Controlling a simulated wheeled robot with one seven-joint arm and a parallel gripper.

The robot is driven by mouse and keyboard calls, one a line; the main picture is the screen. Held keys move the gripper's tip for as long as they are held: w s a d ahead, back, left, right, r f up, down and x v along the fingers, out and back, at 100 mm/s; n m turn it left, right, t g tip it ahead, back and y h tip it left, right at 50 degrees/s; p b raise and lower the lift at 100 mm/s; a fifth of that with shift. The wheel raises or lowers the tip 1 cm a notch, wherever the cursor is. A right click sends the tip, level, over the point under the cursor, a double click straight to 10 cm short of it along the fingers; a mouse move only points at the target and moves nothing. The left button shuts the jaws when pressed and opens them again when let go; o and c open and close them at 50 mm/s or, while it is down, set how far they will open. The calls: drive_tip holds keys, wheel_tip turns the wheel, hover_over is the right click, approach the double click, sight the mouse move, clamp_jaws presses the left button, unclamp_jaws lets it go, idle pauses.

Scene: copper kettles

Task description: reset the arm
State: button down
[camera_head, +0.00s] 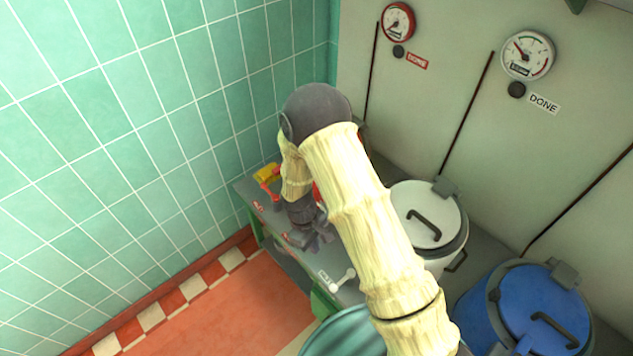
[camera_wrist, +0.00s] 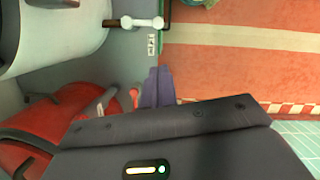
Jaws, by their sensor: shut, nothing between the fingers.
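My arm reaches out from the bottom of the head view, bends at a dark elbow and points down at the bench. My gripper (camera_head: 318,242) hangs near the front edge of the bench, left of the white kettle. In the wrist view its two dark fingers (camera_wrist: 157,86) are together with nothing between them. A red kettle (camera_wrist: 60,118) is at the left of the wrist view, and my arm hides most of it in the head view. A red lever (camera_wrist: 134,96) shows beside the fingers.
A white kettle (camera_head: 428,214) and a blue kettle (camera_head: 540,305) stand to the right. A white lever (camera_head: 343,280) sticks out at the bench (camera_head: 345,258) front. A yellow object (camera_head: 267,172) lies by the tiled wall. Gauges hang above. The red floor (camera_head: 235,310) is clear.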

drive_tip(key=s+d+r+m+t+y, duration=0.1)
drive_tip(key=d+r+m, duration=0.4)
drive_tip(key=r, duration=0.5)
drive_tip(key=d+r+m+t+y, duration=0.1)
drive_tip(key=d+r+m, duration=0.2)
drive_tip(key=d+r, duration=0.65)
drive_tip(key=s+d+r+m+t, duration=0.2)
drive_tip(key=s+d+r+m, duration=0.1)
drive_tip(key=s+r, duration=0.3)
drive_tip(key=shift+d+r+m, duration=0.35)
drive_tip(key=shift+r+m, duration=0.05)
drive_tip(key=shift+r, duration=0.4)
drive_tip(key=shift+s, duration=0.1)
